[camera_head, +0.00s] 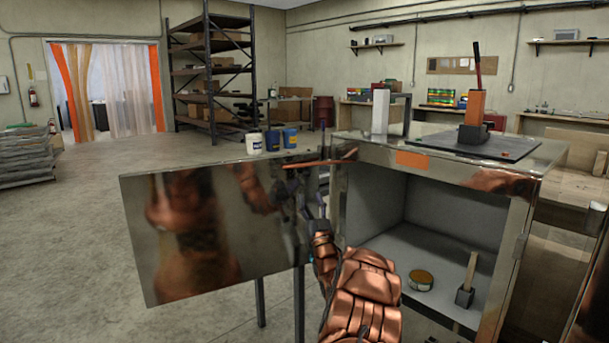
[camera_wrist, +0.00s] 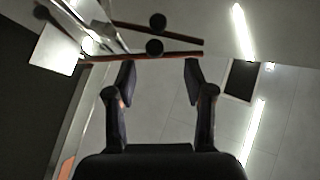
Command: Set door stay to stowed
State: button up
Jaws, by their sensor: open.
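The door stay (camera_head: 320,163) is a thin orange-red bar, lying nearly level by the corner where the open mirror-like door (camera_head: 215,225) meets the metal cabinet (camera_head: 450,165). In the wrist view the stay (camera_wrist: 180,54) crosses just beyond my fingertips, with a round black knob (camera_wrist: 154,47) beside it. A second bar and knob above look like its reflection. My gripper (camera_head: 312,192) is below the stay in the head view. In the wrist view my gripper (camera_wrist: 160,66) is open, with nothing between the fingers. Whether a fingertip touches the bar I cannot tell.
The cabinet holds a round tin (camera_head: 420,280) and a wooden-handled mallet (camera_head: 467,280). On its top are a white block (camera_head: 380,112) and a dark plate (camera_head: 480,143) with an orange upright tool. Pots (camera_head: 272,140) stand behind the door.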

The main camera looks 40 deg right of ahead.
jog(key=shift+t, duration=0.3)
jog(key=shift+s+d+r+x, duration=0.1)
jog(key=shift+s+x, duration=0.05)
jog(key=shift+x, duration=1.1)
jog(key=shift+s+d+r+x, duration=0.1)
jog(key=shift+x, duration=1.2)
jog(key=shift+s+d+r+x, duration=0.1)
jog(key=shift+s+d+x, duration=0.05)
jog(key=shift+x, duration=1.1)
jog(key=shift+c, duration=0.4)
grip_shut()
